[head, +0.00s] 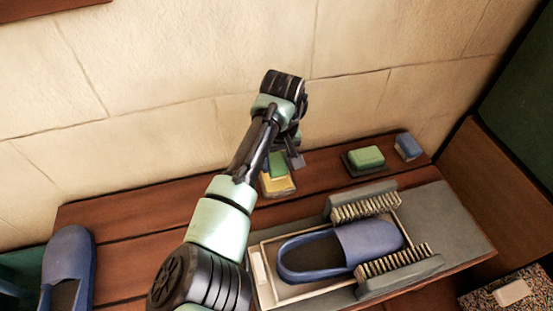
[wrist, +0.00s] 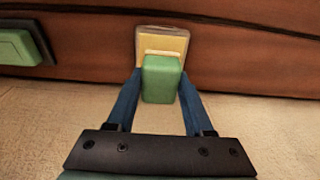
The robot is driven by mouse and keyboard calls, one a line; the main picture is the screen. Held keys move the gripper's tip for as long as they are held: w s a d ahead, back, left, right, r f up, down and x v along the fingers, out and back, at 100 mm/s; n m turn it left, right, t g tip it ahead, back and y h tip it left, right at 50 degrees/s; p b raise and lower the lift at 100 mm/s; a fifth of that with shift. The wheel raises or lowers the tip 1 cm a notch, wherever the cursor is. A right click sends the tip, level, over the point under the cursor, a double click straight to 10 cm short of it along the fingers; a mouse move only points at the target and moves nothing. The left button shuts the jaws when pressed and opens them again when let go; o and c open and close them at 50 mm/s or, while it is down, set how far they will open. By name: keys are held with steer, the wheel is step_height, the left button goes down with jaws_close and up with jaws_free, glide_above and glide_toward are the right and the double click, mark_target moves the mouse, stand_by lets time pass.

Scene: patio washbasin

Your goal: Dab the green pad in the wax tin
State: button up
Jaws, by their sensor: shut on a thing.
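The green pad (head: 277,165) is in my gripper (head: 283,159). In the wrist view the pad (wrist: 161,82) sits between the two blue fingers of my gripper (wrist: 160,76), which are shut on its sides. The wax tin (head: 278,186), with a yellow top, is on the wooden bench right by the pad's lower end. The tin also shows beyond the pad in the wrist view (wrist: 164,38). The pad's end overlaps the tin in both views; I cannot tell whether they touch. My wrist partly hides the pad in the head view.
A green block (head: 365,156) on a dark base and a blue block (head: 407,146) sit to the right. A blue slipper (head: 368,242) lies in a pale tray (head: 261,268) between two brushes (head: 362,206) (head: 400,270). Another slipper (head: 69,266) is at far left. A plastered wall (head: 180,90) stands behind.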

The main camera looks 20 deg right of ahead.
mark_target(276, 159)
steer(key=shift+r+p, duration=1.9)
steer(key=shift+p, duration=0.1)
